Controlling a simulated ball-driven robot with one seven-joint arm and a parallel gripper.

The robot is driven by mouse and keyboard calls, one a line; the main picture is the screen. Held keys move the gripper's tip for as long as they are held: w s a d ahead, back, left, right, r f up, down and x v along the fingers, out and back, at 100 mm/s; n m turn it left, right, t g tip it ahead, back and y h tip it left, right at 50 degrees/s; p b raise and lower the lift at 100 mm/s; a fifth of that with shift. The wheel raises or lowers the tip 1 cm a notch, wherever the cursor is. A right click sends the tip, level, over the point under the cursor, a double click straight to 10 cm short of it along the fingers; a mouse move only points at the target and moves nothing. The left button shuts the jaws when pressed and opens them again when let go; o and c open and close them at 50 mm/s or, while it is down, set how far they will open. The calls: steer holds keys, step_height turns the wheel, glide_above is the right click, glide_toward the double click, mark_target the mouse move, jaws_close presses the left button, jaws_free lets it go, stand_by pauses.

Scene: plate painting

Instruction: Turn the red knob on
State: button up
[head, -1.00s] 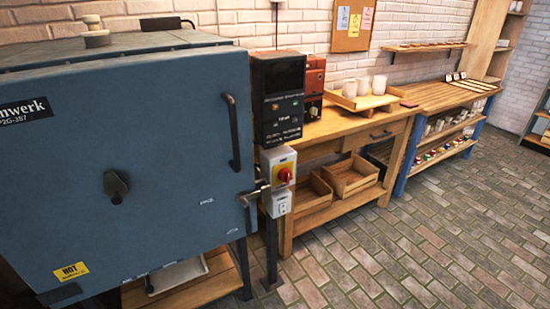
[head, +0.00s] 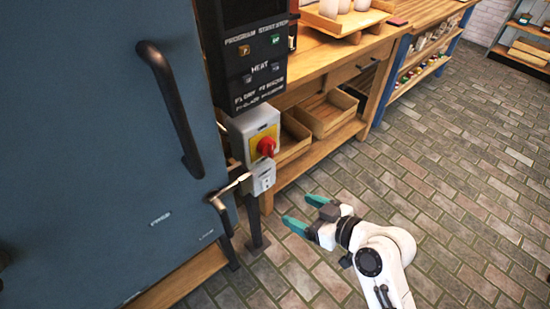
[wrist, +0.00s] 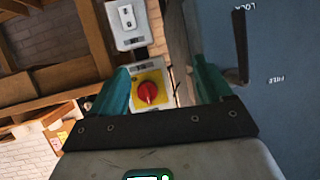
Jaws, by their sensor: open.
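The red knob (head: 266,146) sits on a yellow plate on a grey switch box (head: 243,128), to the right of the blue kiln door. In the wrist view the red knob (wrist: 148,92) shows between my two green fingers, some way beyond them. My gripper (head: 301,214) is open and empty in the head view, below and to the right of the switch box and apart from it. My gripper (wrist: 158,88) also shows in the wrist view with its fingers spread.
The blue kiln (head: 90,140) has a black handle (head: 172,108) and a latch lever (head: 232,187) close to the switch box. A black control panel (head: 246,60) is above the box. A wooden bench (head: 345,48) with trays stands behind. Brick floor (head: 440,185) at the right is clear.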

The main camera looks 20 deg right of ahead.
mark_target(273, 152)
steer(key=w+d+r+t+b, duration=0.1)
steer(key=w+d+r+t, duration=0.1)
steer(key=w+r+t, duration=0.35)
steer(key=shift+m, duration=0.4)
steer(key=x, duration=0.3)
steer(key=p+x, duration=0.1)
steer(key=x, duration=0.3)
steer(key=p+x, duration=0.1)
steer(key=x, duration=0.2)
steer(key=shift+w+f, duration=0.3)
steer(key=shift+w, duration=0.1)
steer(key=c, duration=1)
steer(key=shift+c, duration=0.2)
